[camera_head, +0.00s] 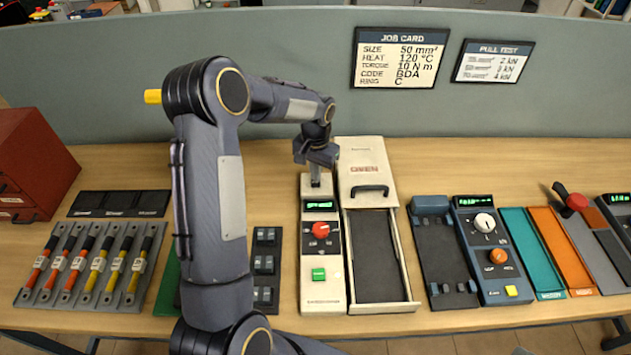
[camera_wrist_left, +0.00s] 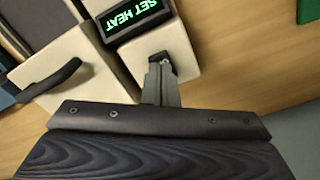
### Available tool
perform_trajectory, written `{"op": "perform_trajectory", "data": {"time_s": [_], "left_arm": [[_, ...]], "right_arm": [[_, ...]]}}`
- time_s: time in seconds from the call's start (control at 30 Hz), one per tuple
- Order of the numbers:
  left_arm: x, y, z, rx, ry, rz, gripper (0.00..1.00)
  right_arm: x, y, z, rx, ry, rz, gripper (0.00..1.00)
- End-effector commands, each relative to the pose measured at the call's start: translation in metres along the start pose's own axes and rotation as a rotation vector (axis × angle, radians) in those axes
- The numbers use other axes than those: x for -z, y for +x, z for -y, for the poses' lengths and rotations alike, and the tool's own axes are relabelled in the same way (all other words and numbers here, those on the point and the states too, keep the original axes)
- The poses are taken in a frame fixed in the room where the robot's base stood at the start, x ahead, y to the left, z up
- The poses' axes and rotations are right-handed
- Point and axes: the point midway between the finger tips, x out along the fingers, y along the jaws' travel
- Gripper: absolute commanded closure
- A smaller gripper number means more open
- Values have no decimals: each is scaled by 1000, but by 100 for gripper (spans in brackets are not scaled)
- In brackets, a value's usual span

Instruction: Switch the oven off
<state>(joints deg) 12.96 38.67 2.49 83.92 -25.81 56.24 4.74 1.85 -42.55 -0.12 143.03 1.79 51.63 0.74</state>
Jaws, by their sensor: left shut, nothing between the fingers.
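The oven (camera_head: 365,170) is a cream unit labelled OVEN, with a dark handle and an open tray bay in front. Its cream control box (camera_head: 322,296) stands to its left, with a lit green display (camera_head: 316,206), a red knob (camera_head: 321,229) and a green button (camera_head: 318,274). The display reads SET HEAT in the left wrist view (camera_wrist_left: 137,18). My left gripper (camera_head: 315,183) is shut and empty, pointing down at the far end of the control box. In the left wrist view its fingertips (camera_wrist_left: 160,72) are at a small dark part (camera_wrist_left: 161,58) there; whether they touch cannot be told.
A blue tester (camera_head: 490,255) with knobs stands to the right. Several cable lugs or tools lie in a rack (camera_head: 85,265) at the left. A job card (camera_head: 400,57) hangs on the grey partition (camera_head: 560,90). Bare bench lies behind the oven.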

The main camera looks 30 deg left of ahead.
Motion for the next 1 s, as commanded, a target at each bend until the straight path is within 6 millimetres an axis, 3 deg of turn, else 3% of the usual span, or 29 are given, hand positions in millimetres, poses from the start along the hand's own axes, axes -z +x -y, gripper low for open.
{"op": "perform_trajectory", "data": {"time_s": [1.0], "left_arm": [[0,15,0,0,0,0,100]], "right_arm": [[-5,10,-4,0,0,0,41]]}}
